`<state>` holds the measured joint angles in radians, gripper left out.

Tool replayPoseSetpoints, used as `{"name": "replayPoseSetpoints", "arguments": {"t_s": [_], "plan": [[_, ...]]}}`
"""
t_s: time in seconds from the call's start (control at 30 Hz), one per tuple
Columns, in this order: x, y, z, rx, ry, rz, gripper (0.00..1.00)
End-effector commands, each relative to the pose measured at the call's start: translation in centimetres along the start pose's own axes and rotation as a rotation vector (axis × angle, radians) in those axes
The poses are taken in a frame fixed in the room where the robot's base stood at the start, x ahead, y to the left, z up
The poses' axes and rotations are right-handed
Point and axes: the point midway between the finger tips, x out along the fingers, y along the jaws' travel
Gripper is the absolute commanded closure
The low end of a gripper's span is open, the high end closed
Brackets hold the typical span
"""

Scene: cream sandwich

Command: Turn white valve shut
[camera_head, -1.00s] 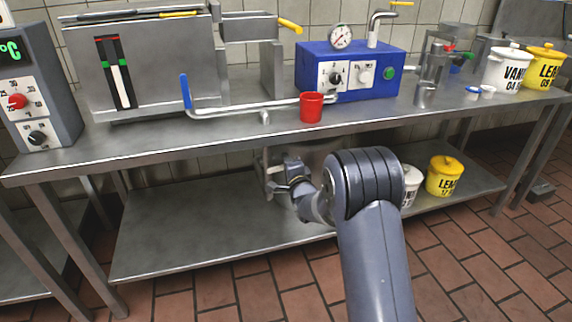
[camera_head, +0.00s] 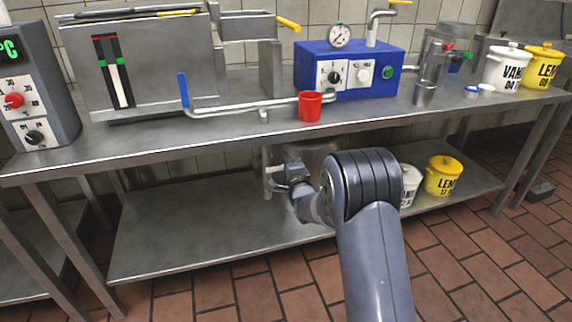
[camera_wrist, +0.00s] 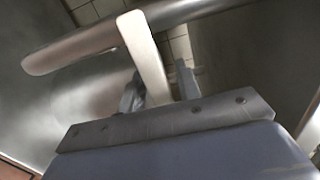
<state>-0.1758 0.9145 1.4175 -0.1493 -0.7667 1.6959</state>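The white valve shows in the wrist view as a pale flat lever (camera_wrist: 146,52) that crosses in front of a steel pipe (camera_wrist: 75,50). Its lower end reaches between the two fingers of my gripper (camera_wrist: 160,86). The fingers stand apart, with a gap to the right of the lever, so my gripper is open around it. I cannot tell whether the left finger touches it. In the head view my gripper (camera_head: 276,174) is under the table top, by a shadowed steel vessel (camera_head: 315,155). The lever is mostly hidden there.
The steel table top (camera_head: 200,128) is above my gripper and the lower shelf (camera_head: 185,230) is below it. A red cup (camera_head: 310,107) stands near the front edge above. A yellow tub (camera_head: 443,178) and a white tub (camera_head: 410,184) stand on the shelf to the right.

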Motion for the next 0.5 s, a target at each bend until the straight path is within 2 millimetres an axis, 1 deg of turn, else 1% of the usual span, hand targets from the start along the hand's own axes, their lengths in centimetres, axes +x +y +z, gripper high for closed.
{"name": "replayPoseSetpoints", "arguments": {"t_s": [0.07, 0.33, 0.43, 0.5], "plan": [[0.0, 0.0, 0.0, -0.001, 0.0, 0.0, 0.62], [-0.2, 0.0, 0.0, -0.002, -0.001, 0.001, 0.62], [-0.8, -0.1, 0.0, -0.002, -0.001, 0.001, 0.62], [-1.6, -0.1, 0.0, -0.002, 0.0, 0.002, 0.62]]}}
